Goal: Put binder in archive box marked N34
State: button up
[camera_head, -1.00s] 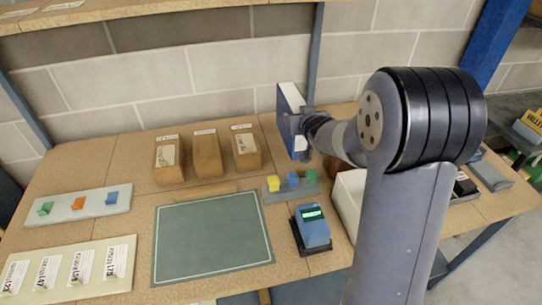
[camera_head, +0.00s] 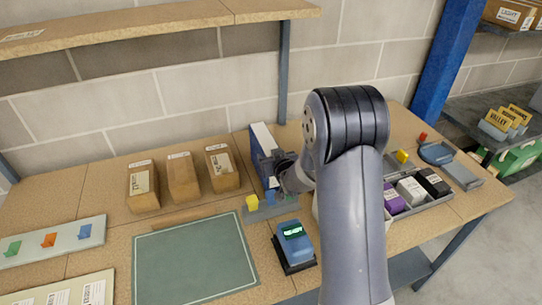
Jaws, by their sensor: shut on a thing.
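My gripper (camera_head: 277,168) is shut on an upright binder (camera_head: 256,152) with a blue side and a white face. It holds the binder at the back of the workbench, right of three brown labelled boxes. These are the left box (camera_head: 144,188), the middle box (camera_head: 183,179) and the right box (camera_head: 222,169). Their label writing is too small to read, so I cannot tell which is marked N34. I cannot tell whether the binder's lower edge touches the bench. My arm hides part of the bench behind it.
A grey strip with coloured blocks (camera_head: 270,208) and a blue device with a lit display (camera_head: 294,243) are in front of the binder. A green mat (camera_head: 192,262) lies clear at the front. A tray of cartons (camera_head: 425,203) is on the right. A shelf (camera_head: 150,22) overhangs the back.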

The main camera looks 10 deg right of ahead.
jog(key=o, duration=1.1)
jog(key=shift+f, duration=0.1)
jog(key=o, duration=0.5)
